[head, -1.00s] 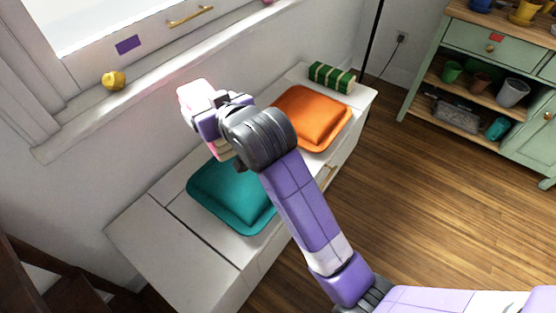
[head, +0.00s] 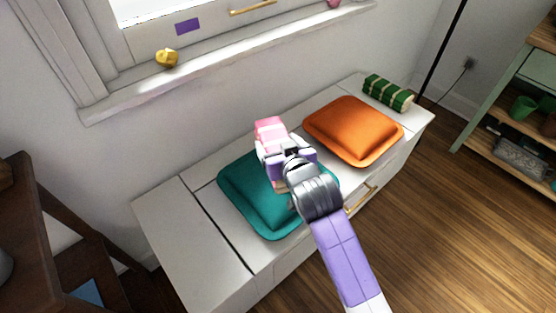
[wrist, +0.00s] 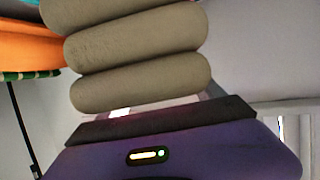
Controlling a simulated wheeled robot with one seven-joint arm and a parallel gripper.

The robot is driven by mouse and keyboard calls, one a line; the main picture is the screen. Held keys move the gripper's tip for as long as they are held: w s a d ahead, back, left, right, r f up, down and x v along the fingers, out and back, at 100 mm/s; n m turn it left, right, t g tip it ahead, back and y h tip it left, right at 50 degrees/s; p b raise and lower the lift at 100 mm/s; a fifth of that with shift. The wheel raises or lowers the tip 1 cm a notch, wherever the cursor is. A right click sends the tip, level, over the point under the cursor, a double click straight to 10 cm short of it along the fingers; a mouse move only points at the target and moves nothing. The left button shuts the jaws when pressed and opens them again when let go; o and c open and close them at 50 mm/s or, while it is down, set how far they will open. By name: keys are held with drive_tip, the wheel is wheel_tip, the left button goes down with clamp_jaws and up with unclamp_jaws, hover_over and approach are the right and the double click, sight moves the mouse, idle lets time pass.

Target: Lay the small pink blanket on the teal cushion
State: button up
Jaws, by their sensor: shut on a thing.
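The small pink blanket (head: 270,130) is a folded bundle at the end of my arm in the head view. My gripper (head: 284,160) is shut on it and partly hides it. The blanket is over the far part of the teal cushion (head: 242,193); whether it touches the cushion I cannot tell. The teal cushion lies on the white bench, with its right side hidden by my arm.
An orange cushion (head: 353,130) lies to the right on the white bench (head: 185,225), with a green striped roll (head: 388,93) beyond it. A window sill with a yellow object (head: 167,57) runs behind. Dark wooden furniture (head: 40,225) stands at left. The bench's left end is bare.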

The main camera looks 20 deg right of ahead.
drive_tip(key=shift+f+b, duration=0.65)
drive_tip(key=shift+f, duration=1.85)
drive_tip(key=shift+f, duration=0.1)
drive_tip(key=o, duration=1.5)
drive_tip(key=shift+o, duration=0.2)
drive_tip(key=shift+s, duration=0.15)
drive_tip(key=p+v, duration=0.2)
drive_tip(key=v, duration=1)
drive_tip(key=shift+p, duration=0.4)
